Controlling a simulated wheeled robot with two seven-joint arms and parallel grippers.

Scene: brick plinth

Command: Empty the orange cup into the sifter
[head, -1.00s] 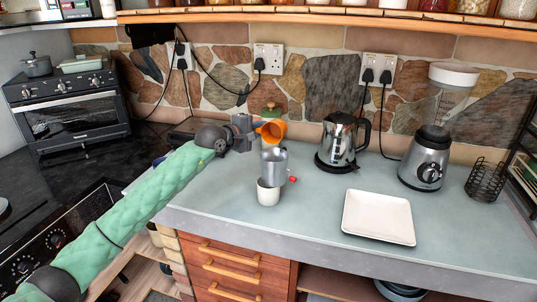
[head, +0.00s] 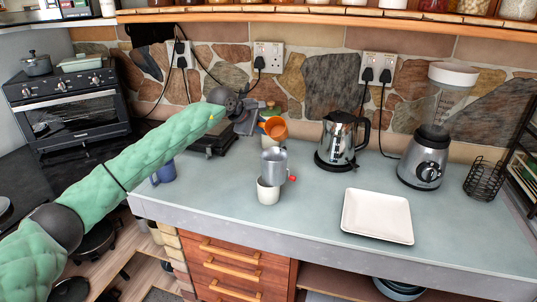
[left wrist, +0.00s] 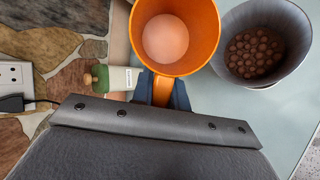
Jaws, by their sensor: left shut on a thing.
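The orange cup (head: 276,128) is held by its handle in my left gripper (head: 260,122), above the counter. It is tilted, with its mouth towards the camera. In the left wrist view the orange cup (left wrist: 176,38) shows a bare, paler bottom and no contents that I can see. The sifter (head: 273,160) is a grey metal cup with a red knob, just below and in front of the orange cup. In the left wrist view the sifter (left wrist: 262,50) holds many brown balls. My right gripper is not in view.
A white cup (head: 268,192) stands at the sifter's lower front; whether the sifter rests on it is unclear. A kettle (head: 338,140), blender (head: 426,160) and white square plate (head: 377,216) stand to the right. A green-topped jar (left wrist: 97,78) is behind the orange cup.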

